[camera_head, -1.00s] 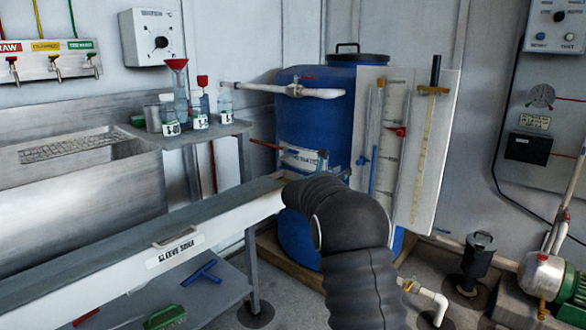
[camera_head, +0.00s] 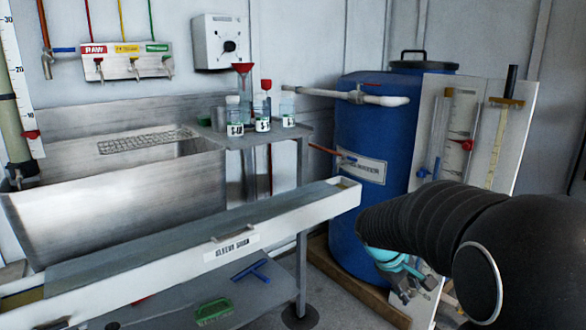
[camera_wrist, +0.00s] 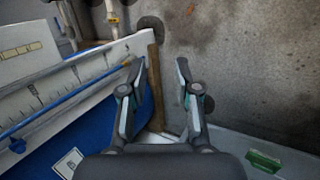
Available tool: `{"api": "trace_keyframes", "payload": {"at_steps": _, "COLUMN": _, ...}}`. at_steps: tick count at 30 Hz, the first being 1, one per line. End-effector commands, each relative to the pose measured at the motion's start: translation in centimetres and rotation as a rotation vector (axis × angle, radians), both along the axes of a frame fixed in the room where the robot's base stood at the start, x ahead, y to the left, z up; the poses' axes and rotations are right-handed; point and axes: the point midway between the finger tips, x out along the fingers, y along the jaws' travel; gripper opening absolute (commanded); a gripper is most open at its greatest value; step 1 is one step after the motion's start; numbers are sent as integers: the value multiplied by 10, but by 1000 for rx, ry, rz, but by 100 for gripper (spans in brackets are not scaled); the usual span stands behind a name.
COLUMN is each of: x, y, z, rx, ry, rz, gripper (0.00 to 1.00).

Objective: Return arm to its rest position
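My arm, in a black ribbed sleeve, fills the lower right of the head view. My gripper (camera_head: 405,286) hangs from its end in front of the foot of the blue tank (camera_head: 362,130), partly cut off by the sleeve. In the wrist view my gripper (camera_wrist: 160,85) has its two fingers apart, with only floor and a wooden edge seen between them. It holds nothing. The blue tank (camera_wrist: 100,140) and the white gauge board (camera_wrist: 60,85) show at the left of the wrist view.
A bench with a long white-edged tray (camera_head: 290,217) lies left of my arm. Bottles (camera_head: 263,115) stand on a shelf behind it, beside a steel sink (camera_head: 110,195). A green brush (camera_head: 213,311) lies on the lower shelf. Grey floor (camera_wrist: 240,50) is open at the wrist view's right.

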Motion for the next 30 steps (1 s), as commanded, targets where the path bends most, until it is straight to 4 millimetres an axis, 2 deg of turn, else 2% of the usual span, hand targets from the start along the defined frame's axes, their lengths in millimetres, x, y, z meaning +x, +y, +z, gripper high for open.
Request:
{"api": "trace_keyframes", "payload": {"at_steps": 1, "x": -21, "y": 9, "z": 5, "rx": 54, "ry": -26, "rz": -52, "gripper": 31}}
{"api": "trace_keyframes", "payload": {"at_steps": 6, "x": -82, "y": 40, "z": 14, "rx": 240, "ry": -99, "rz": -223, "gripper": 31}}
{"api": "trace_keyframes", "payload": {"at_steps": 12, "x": -146, "y": 73, "z": 24, "rx": 426, "ry": -173, "rz": -373, "gripper": 31}}
{"api": "trace_keyframes", "payload": {"at_steps": 18, "x": -198, "y": 98, "z": 34, "rx": 573, "ry": -244, "rz": -444, "gripper": 31}}
{"api": "trace_keyframes", "payload": {"at_steps": 24, "x": -234, "y": 108, "z": 50, "rx": 648, "ry": -336, "rz": -442, "gripper": 31}}
{"api": "trace_keyframes", "payload": {"at_steps": 30, "x": -245, "y": 109, "z": 71, "rx": 668, "ry": -424, "rz": -412, "gripper": 31}}
